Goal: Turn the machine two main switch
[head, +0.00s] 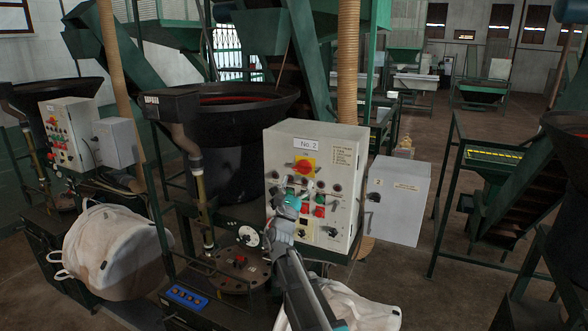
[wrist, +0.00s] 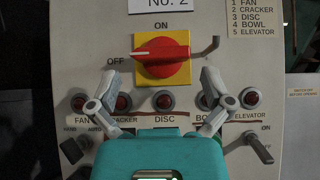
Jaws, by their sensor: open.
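The main switch (head: 304,167) of machine No. 2 is a red knob on a yellow square plate, high on the front of a pale control box (head: 340,150). In the wrist view the red knob (wrist: 160,54) lies horizontal, its white mark at the left, toward OFF; ON is printed above. My gripper (head: 294,195) is in front of the box, below the switch. In the wrist view my gripper (wrist: 157,74) is open, its two fingers spread either side of and below the yellow plate, with nothing between them. I cannot tell whether the fingers touch the panel.
Red indicator lights (wrist: 165,101) run in a row under the switch, with a toggle lever (wrist: 261,148) at the lower right. A grey box (head: 396,200) stands right of the control box. A black bowl (head: 230,105) is behind left, and a white bulk bag (head: 112,250) hangs at left.

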